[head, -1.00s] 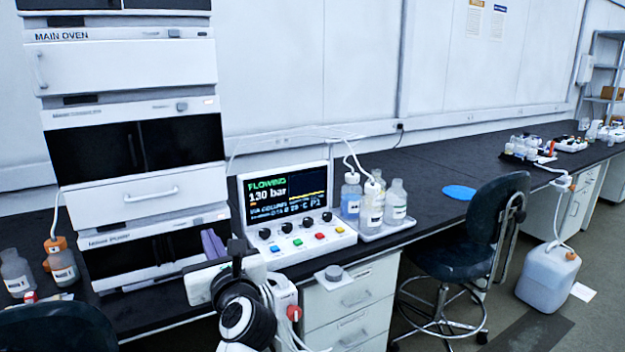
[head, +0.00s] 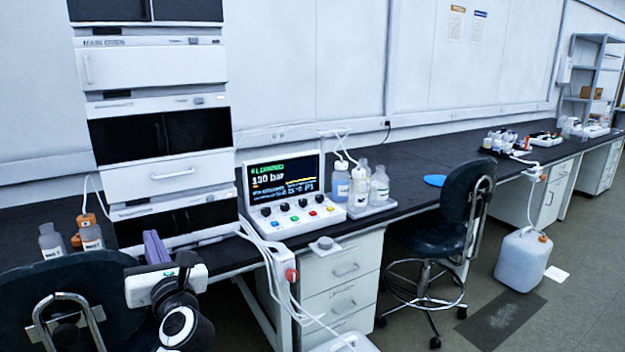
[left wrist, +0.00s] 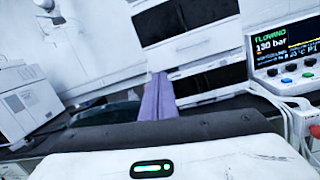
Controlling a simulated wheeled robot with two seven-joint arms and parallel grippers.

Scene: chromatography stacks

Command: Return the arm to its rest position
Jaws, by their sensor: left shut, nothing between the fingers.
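My left gripper (head: 155,247) is low in the head view, in front of the lower left part of the instrument stack (head: 155,138). Its purple fingers are together, with nothing between them. They also show in the left wrist view (left wrist: 157,97), pointing toward the bench and stack. The fingers appear apart from the stack. The left wrist and forearm bend down toward the bottom edge of the head view. My right gripper is in neither view.
A dark chair (head: 50,290) stands at lower left, close to my left arm. The control box (head: 285,190) reads 130 bar beside a bottle tray (head: 372,208). Bottles (head: 50,240) stand left of the stack. Another chair (head: 462,215) and a jug (head: 523,262) are at right.

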